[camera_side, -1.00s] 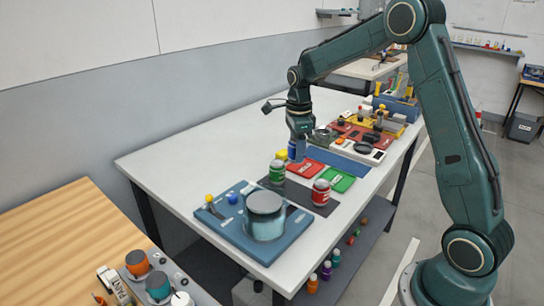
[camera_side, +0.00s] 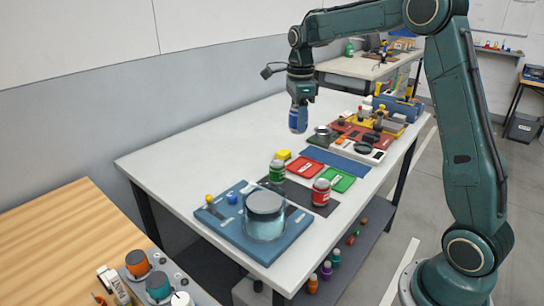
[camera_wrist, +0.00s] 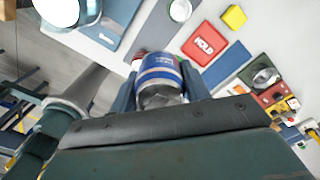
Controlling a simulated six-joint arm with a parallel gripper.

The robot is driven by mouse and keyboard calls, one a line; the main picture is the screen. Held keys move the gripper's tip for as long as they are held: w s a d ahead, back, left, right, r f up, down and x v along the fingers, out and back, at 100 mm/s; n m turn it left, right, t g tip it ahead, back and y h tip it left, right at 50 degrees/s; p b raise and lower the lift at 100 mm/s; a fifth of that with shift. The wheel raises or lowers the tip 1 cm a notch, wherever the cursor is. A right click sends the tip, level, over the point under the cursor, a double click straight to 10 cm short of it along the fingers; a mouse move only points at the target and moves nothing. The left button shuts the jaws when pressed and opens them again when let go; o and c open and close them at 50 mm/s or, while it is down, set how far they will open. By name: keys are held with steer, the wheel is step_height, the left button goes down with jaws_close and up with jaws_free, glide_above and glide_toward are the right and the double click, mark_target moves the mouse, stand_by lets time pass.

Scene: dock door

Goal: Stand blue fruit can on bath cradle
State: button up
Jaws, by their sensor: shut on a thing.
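My gripper (camera_side: 298,101) is shut on the blue fruit can (camera_side: 298,120), which hangs upright in the air over the table, clear of its top. In the wrist view the can (camera_wrist: 160,75) sits between the two fingers of my gripper (camera_wrist: 158,82). A glass bath with a dark grey lid-like top (camera_side: 264,204) stands on a blue base (camera_side: 229,222) at the table's near end. The bath also shows at the top left of the wrist view (camera_wrist: 62,10). I cannot make out a separate cradle.
Trays of parts fill the far right. The table's left side is clear.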

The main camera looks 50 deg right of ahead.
steer(key=a+r+n, duration=0.2)
steer(key=a+r, duration=0.3)
steer(key=a, duration=0.5)
step_height(320, 180, up, 6)
steer(key=n, duration=0.2)
glide_above(264, 201)
step_height(264, 201, down, 20)
steer(key=shift+f, duration=0.1)
stand_by(0.7)
steer(key=shift+f, duration=0.1)
steer(key=o, duration=1.1)
steer(key=shift+c, duration=0.2)
